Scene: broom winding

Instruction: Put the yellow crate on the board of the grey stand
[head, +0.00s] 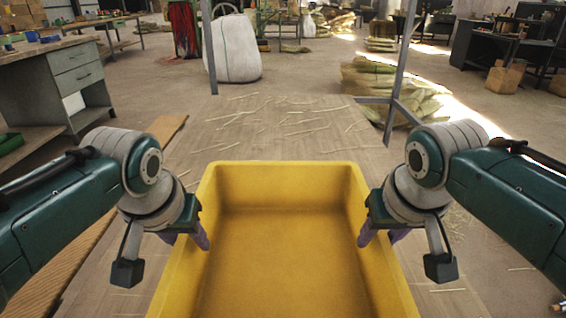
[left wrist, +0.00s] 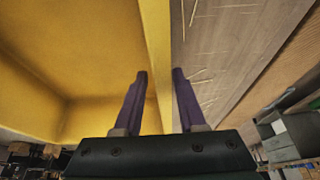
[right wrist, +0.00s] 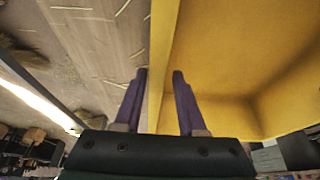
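The yellow crate (head: 280,240) is large, open and empty, and fills the lower middle of the head view. The wooden board (head: 280,120) of the grey stand lies beyond the crate, strewn with straw. Grey posts (head: 399,70) rise at its sides. The crate hides the nearer board and what is under it.
A grey desk (head: 75,75) with drawers stands at the far left. A white sack (head: 232,47) stands behind the board. Bundles of straw (head: 385,88) lie behind the right post. The board's visible far part bears only loose straws.

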